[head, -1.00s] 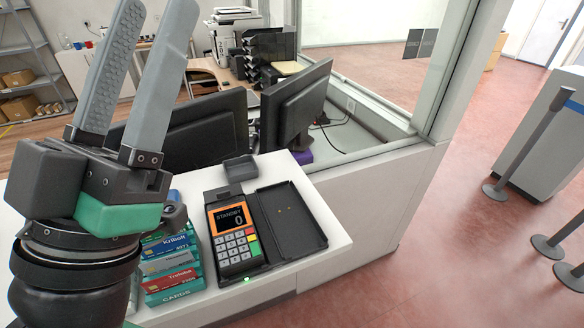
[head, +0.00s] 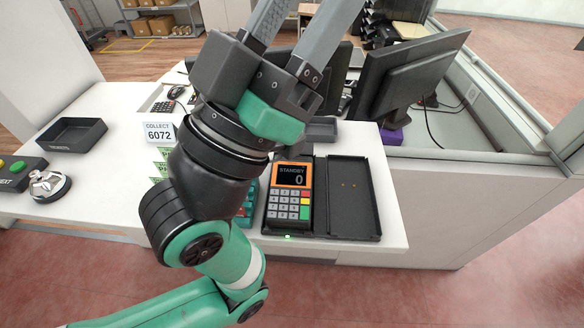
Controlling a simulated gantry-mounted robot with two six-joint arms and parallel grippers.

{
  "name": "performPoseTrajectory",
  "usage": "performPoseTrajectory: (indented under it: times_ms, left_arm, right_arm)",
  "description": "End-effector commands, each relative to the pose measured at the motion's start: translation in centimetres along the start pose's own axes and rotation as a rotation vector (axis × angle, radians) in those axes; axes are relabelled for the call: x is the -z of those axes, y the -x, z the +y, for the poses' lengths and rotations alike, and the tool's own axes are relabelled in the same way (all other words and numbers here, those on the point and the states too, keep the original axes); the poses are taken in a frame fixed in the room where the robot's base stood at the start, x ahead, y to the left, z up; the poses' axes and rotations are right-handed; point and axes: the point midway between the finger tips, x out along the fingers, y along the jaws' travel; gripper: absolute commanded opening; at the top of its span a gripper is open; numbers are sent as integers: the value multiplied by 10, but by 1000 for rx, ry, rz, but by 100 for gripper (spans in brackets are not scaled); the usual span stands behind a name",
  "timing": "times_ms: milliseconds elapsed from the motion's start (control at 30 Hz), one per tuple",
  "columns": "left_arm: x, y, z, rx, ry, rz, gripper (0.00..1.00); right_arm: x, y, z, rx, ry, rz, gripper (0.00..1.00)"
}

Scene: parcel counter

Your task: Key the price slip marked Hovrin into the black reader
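The black reader (head: 290,197) lies on the white counter; its orange-framed screen reads STANDBY and 0, above a keypad with coloured keys on the right. My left gripper (head: 303,12) is raised in front of the counter, its two grey fingers apart with nothing between them; the tips run out of the top of the view. Small green slips (head: 159,168) stand left of my arm, partly hidden by it, and their writing is too small to read. No slip marked Hovrin can be made out. My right gripper is not in view.
A shallow black tray (head: 352,205) lies right of the reader. A card holder (head: 246,208) is mostly behind my arm. A COLLECT 6072 sign (head: 160,133), black bin (head: 72,135), bell (head: 50,186) and NEXT button box (head: 14,172) stand left. Monitors (head: 408,75) stand behind.

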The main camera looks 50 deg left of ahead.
Motion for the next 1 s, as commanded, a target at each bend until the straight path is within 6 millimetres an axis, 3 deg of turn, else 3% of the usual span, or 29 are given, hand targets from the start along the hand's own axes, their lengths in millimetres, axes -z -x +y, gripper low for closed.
performPoseTrajectory:
  times_ms: [400, 467, 700, 1000]
  left_arm:
    - [0, 0, 0, 0, 0, 0, 50]
    - [0, 0, 0, 0, 0, 0, 43]
    - [0, 0, 0, 0, 0, 0, 0]
    - [0, 0, 0, 0, 0, 0, 0]
  right_arm:
    - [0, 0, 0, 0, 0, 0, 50]
    - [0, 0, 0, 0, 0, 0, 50]
    - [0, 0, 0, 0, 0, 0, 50]
    - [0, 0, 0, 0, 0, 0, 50]
